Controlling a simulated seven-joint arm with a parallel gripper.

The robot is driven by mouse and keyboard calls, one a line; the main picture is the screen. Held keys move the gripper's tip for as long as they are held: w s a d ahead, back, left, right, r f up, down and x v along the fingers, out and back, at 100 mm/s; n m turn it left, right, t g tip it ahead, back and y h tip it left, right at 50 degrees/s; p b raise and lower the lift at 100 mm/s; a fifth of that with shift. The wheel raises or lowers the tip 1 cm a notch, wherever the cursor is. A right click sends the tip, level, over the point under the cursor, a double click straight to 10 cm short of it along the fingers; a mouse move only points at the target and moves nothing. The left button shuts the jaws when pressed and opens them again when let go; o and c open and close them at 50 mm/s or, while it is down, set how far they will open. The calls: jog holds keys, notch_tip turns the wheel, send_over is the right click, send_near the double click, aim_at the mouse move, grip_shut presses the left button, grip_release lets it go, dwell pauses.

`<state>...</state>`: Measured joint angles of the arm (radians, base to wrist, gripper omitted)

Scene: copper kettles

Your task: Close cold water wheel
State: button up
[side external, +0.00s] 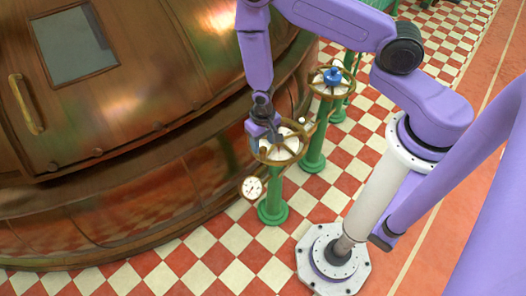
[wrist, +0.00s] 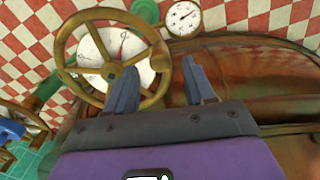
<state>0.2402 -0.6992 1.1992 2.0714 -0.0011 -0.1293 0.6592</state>
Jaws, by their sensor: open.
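A brass handwheel (side external: 297,157) with a white dial face stands on a green pedestal beside the copper kettle. It also shows in the wrist view (wrist: 66,38), with brass spokes and hub. My gripper (side external: 266,135) is at this wheel's kettle side. In the wrist view my gripper (wrist: 160,80) is open, with the wheel's rim passing between its two grey-blue fingers. Whether a finger touches the rim, I cannot tell. A second brass wheel (side external: 350,88) with a blue hub (side external: 333,75) stands behind. No label tells which wheel is cold water.
The big copper kettle (side external: 140,90) fills the left, with a brass door handle (side external: 25,104). A round gauge (side external: 252,187) hangs by the near wheel; it also shows in the wrist view (wrist: 183,18). Red and white floor tiles (side external: 235,240) are clear in front.

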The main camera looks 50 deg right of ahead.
aim_at(263, 148)
jog(key=shift+f, duration=2.9)
grip_shut()
